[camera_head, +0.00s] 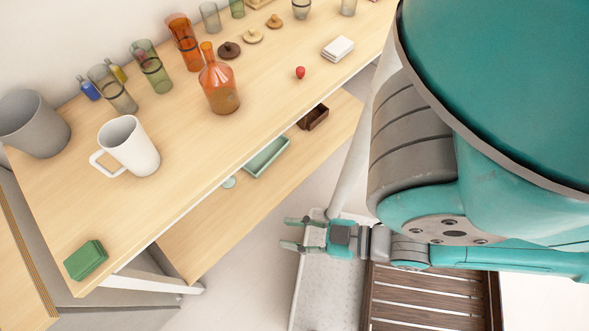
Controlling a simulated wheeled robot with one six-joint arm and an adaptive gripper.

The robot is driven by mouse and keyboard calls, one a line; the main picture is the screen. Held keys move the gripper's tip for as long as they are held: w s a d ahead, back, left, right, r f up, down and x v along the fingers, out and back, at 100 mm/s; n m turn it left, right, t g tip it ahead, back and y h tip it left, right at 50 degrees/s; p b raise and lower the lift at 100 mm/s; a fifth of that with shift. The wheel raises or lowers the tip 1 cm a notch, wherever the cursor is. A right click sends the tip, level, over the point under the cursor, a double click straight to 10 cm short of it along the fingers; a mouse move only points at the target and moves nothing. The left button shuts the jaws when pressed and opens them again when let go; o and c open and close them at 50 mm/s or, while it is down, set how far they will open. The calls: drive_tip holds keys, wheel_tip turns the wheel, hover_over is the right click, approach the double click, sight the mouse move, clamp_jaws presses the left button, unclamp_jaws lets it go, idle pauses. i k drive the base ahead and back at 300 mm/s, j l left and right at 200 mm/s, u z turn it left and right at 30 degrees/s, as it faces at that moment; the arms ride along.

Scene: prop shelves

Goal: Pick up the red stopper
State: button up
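The small red stopper (300,72) stands on the wooden shelf top, towards its front edge. It is between the orange glass bottle and a small white stack. My gripper (291,234) is at the lower middle of the view, off the shelf and in front of its edge. Its two fingers point left and are apart, with nothing seen between them. The gripper is well away from the stopper. A large teal part of my arm fills the right side of the view.
An orange bottle (220,88) stands left of the stopper, and a white stack (338,48) lies to its right. Round lids (229,50) and several glasses are behind. A white mug (130,147) is further left. A lower shelf holds a green tray (267,157) and brown box (313,117).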

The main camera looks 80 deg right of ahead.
sight(300, 71)
drive_tip(key=z, duration=1.45)
